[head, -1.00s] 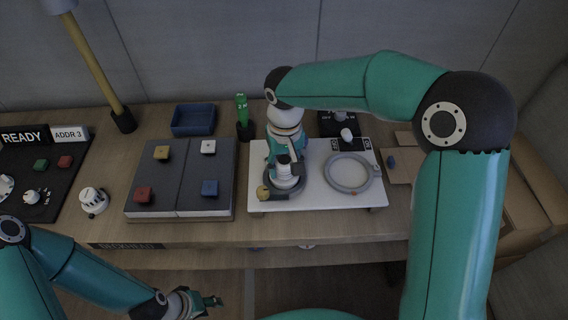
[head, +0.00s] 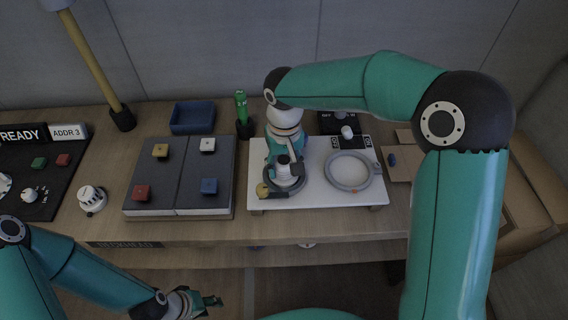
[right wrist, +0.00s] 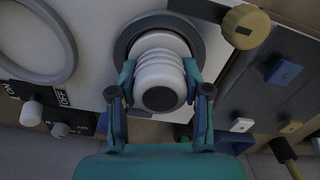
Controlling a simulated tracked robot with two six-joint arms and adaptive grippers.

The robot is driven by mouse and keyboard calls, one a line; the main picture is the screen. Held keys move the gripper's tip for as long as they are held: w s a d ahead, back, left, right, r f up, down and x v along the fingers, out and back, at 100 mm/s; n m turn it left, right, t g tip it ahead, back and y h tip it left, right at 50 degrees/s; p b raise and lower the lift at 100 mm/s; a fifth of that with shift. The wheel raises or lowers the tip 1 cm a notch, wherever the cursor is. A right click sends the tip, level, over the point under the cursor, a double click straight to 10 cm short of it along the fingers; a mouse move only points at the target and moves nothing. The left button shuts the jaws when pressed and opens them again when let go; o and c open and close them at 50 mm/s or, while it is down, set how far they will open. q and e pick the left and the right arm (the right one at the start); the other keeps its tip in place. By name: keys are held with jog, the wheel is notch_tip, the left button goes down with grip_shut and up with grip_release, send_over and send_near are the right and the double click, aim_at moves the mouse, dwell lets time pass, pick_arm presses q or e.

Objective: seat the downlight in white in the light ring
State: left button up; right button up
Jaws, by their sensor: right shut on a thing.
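The white downlight (head: 283,173), ribbed with a dark end cap, is upright at the dark grey ring on the left of the white panel (head: 318,197). My right gripper (right wrist: 159,84) is shut on the downlight, one finger on each side of its body. In the right wrist view the downlight (right wrist: 158,72) sits inside the dark ring (right wrist: 122,45), with the rim showing around it. Whether it is fully down is hidden. A lighter grey ring (head: 331,184) lies empty on the right of the panel. My left gripper (head: 208,301) hangs low in front of the bench, away from the panel.
A lever with a brass knob (right wrist: 246,27) is beside the dark ring. A board with coloured blocks (head: 180,200) lies left of the panel. A blue tray (head: 192,119) and a green bottle-like item (head: 241,106) stand behind. Switches (head: 346,132) are at the panel's back right.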

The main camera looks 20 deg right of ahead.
jog(key=o, duration=1.4)
jog(key=shift+r, duration=0.1)
notch_tip(320, 180, up, 12)
jog(key=shift+f, duration=0.2)
dwell(0.8)
